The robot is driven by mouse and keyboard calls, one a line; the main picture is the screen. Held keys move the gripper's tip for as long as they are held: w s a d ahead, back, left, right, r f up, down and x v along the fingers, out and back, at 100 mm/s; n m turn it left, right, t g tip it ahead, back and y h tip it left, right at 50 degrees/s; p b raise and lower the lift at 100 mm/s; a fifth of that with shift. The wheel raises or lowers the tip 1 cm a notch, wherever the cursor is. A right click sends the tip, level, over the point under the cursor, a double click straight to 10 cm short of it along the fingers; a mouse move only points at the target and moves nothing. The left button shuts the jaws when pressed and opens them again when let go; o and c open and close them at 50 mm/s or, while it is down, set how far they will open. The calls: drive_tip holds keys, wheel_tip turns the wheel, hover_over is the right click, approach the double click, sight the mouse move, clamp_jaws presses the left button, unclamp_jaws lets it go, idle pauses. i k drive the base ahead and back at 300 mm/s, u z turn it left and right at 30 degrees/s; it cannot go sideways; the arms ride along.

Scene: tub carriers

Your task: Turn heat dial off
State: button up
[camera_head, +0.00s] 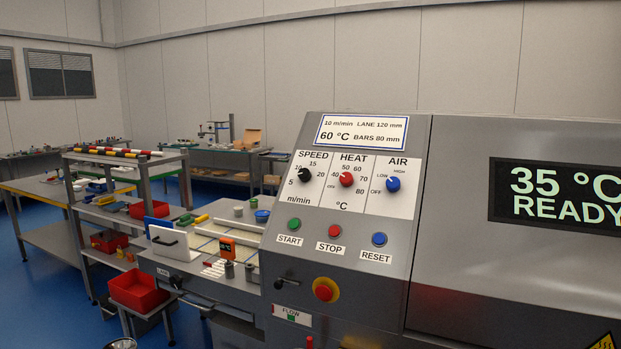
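The red heat dial (346,179) is on the sloped grey control panel (400,230) of the machine, in the middle of the camera_head view. Its scale runs from OFF at lower left, past 50 and 60 at the top, to 80 at lower right. The dial's pale mark seems to point toward the upper left, but it is too small to read exactly. My gripper is not in view, and nothing touches the dial.
The black speed dial (305,175) and blue air dial (393,184) flank it. Below are green (294,224), red (334,230) and blue (379,239) buttons and a red emergency stop (324,291). The display (556,193) reads 35 °C READY. A cluttered lane bench stands left.

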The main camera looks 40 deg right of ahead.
sight(347, 179)
drive_tip(key=u, duration=0.05)
drive_tip(key=i, duration=0.8)
drive_tip(key=z, duration=0.5)
drive_tip(key=i, duration=0.5)
drive_tip(key=z, duration=0.45)
